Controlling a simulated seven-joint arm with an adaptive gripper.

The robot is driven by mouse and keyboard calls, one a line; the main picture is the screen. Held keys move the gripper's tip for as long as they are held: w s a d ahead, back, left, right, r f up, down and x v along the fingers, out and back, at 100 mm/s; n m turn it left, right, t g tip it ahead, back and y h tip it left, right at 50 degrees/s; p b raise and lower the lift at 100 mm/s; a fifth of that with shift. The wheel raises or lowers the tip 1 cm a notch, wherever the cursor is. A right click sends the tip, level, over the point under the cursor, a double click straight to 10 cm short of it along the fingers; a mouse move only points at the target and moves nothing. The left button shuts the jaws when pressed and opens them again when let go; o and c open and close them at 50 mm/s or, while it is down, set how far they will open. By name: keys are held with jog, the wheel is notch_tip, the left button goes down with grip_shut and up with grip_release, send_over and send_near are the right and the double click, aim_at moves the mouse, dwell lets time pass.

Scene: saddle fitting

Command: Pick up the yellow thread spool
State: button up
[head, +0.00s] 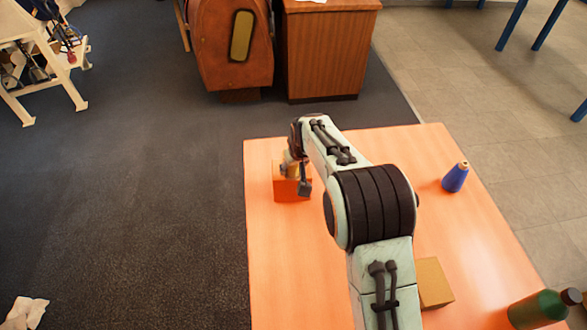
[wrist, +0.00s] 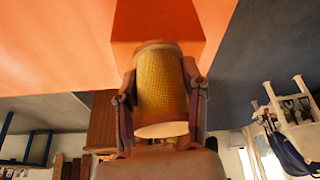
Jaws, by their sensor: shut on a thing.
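The yellow thread spool (wrist: 162,88) has a textured yellow winding and pale ends. My gripper (wrist: 160,76) is shut on it, with one finger against each side. In the head view the spool (head: 290,168) is small and partly hidden by my gripper (head: 297,176). It is at an orange block (head: 290,190) near the table's left side. In the wrist view the block (wrist: 160,22) shows just beyond the spool's far end. I cannot tell whether the spool still touches the block.
The orange table (head: 270,260) also bears a blue cone-shaped spool (head: 455,178) at right, a tan block (head: 434,282) near my arm, and a green bottle (head: 538,309) at the front right corner. The table's left front is clear. A wooden cabinet (head: 325,50) stands beyond the table.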

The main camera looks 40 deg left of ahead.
jog(key=s+d+r+m+t+h, duration=0.1)
jog(key=s+d+r+m, duration=0.4)
jog(key=s+d+r, duration=0.5)
jog(key=w+a+f, duration=0.2)
jog(key=w, duration=0.2)
jog(key=w+a+f, duration=0.3)
jog(key=w, duration=0.1)
jog(key=w+a+f, duration=0.3)
jog(key=w, duration=0.1)
jog(key=shift+f, duration=1.7)
